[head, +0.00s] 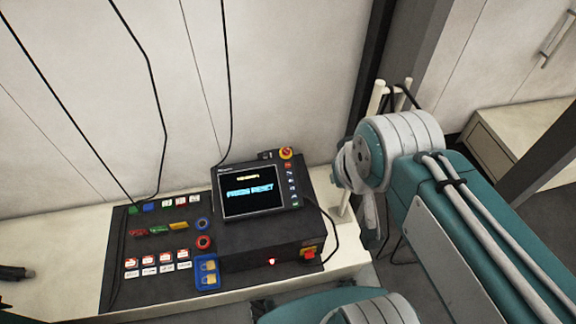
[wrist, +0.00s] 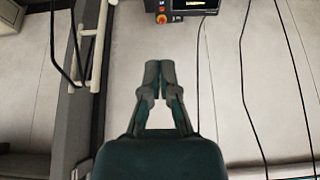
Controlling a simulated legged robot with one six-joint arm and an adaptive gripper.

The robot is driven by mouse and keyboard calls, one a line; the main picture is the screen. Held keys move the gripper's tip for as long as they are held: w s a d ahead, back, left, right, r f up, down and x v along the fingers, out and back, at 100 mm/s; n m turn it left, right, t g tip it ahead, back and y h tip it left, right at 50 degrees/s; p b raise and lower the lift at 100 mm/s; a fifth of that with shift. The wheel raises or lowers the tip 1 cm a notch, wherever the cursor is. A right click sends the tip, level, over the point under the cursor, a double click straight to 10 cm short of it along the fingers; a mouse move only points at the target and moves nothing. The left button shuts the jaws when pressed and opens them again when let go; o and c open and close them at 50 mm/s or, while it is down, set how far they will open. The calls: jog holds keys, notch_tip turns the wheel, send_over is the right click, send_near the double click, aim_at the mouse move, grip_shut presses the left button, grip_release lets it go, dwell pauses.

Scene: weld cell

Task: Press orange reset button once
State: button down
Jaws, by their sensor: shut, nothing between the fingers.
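A dark control box (head: 245,242) stands on the bench in the head view, with a tilted screen (head: 250,190) reading "PRESS RESET". A small glowing red-orange button (head: 271,261) is on its front face; I cannot tell for sure that it is the orange reset button. A red switch on a yellow plate (head: 308,253) is to its right. A red mushroom button on yellow (head: 286,153) is at the screen's top right. It also shows in the wrist view (wrist: 162,19). My gripper (wrist: 159,66) is shut and empty, apart from the panel.
A dark mat (head: 118,275) left of the box carries several coloured tags, tape rolls and a blue tray with yellow padlocks (head: 207,287). Black cables hang along the wall. A pale post (head: 346,200) stands right of the box. A dark upright (head: 372,60) is behind my arm.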

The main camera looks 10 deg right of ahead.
dwell(0.5)
jog(key=m+t, duration=0.6)
jog(key=t, duration=0.1)
send_over(288, 165)
jog(key=s, duration=0.5)
notch_tip(288, 165, down, 24)
jog(key=r, duration=0.1)
notch_tip(288, 165, down, 12)
jog(key=m+t+y, duration=0.1)
jog(key=t, duration=0.1)
jog(key=shift+s+m, duration=0.3)
jog(key=shift+s, duration=0.15)
jog(key=shift+f, duration=0.15)
jog(key=shift+w+a+f, duration=0.1)
jog(key=shift+w+f, duration=0.55)
jog(key=shift+f, duration=0.65)
jog(key=shift+w+d+f, duration=0.1)
jog(key=shift+w+f, duration=0.6)
jog(key=shift+f, duration=0.55)
jog(key=shift+w+a+f, duration=0.1)
jog(key=shift+w+f, duration=0.55)
jog(key=shift+f, duration=0.65)
jog(key=shift+f, duration=0.1)
